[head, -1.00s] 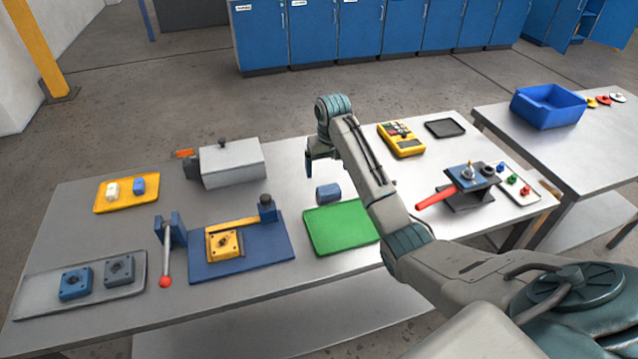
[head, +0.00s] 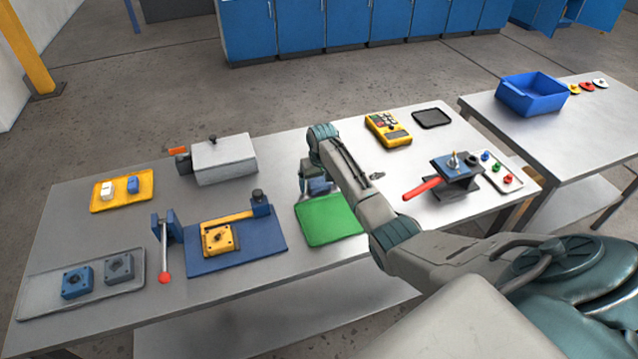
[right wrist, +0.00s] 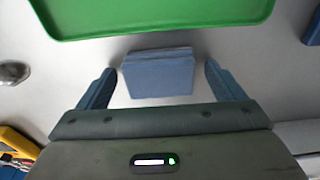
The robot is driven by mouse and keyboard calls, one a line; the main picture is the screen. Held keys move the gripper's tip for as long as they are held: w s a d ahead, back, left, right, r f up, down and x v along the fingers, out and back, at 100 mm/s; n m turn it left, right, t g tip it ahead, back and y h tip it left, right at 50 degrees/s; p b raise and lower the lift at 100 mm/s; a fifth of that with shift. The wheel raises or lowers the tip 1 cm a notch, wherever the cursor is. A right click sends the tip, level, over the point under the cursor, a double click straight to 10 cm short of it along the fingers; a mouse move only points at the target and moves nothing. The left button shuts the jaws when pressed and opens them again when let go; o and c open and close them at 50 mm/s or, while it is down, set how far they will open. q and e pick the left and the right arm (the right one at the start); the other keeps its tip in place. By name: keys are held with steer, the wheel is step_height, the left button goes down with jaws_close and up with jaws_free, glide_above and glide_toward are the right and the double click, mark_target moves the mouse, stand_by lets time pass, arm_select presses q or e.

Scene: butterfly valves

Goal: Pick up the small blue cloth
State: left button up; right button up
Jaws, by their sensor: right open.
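The small blue cloth (right wrist: 158,76) is a folded or rolled bundle on the grey table, just beside the green mat (right wrist: 155,14). In the right wrist view it lies between the two blue-grey fingers of my right gripper (right wrist: 160,68), with a gap on each side. In the head view my right gripper (head: 311,187) is down at the table, and the cloth (head: 322,186) is partly hidden by the gripper and arm. The gripper is open. My left gripper is not in view.
The green mat (head: 328,222) borders the cloth. A yellow device (head: 388,131) and a black tray (head: 432,118) stand at the back right, a valve with a red handle (head: 455,172) at the right. A grey box (head: 222,160) stands left, near a blue fixture board (head: 262,238).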

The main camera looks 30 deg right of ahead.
mark_target(319, 182)
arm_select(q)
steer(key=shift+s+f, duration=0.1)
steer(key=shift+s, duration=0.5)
arm_select(e)
steer(key=c, duration=1.1)
steer(key=shift+o, duration=0.2)
steer(key=shift+r+b, duration=0.4)
steer(key=shift+r, duration=0.1)
step_height(319, 182, up, 2)
steer(key=shift+s+a+r+b, duration=0.1)
steer(key=shift+s+r+b, duration=0.05)
steer(key=shift+b, duration=0.55)
arm_select(q)
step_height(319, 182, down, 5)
steer(key=b, duration=0.3)
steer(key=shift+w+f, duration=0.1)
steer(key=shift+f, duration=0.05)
arm_select(e)
steer(key=s+a, duration=0.3)
steer(key=s, duration=0.1)
steer(key=s+a+r, duration=0.1)
steer(key=s+a, duration=0.2)
steer(key=s, duration=0.1)
steer(key=s+a, duration=0.2)
steer(key=s, duration=0.3)
steer(key=shift+a+r, duration=0.35)
steer(key=shift+a, duration=0.05)
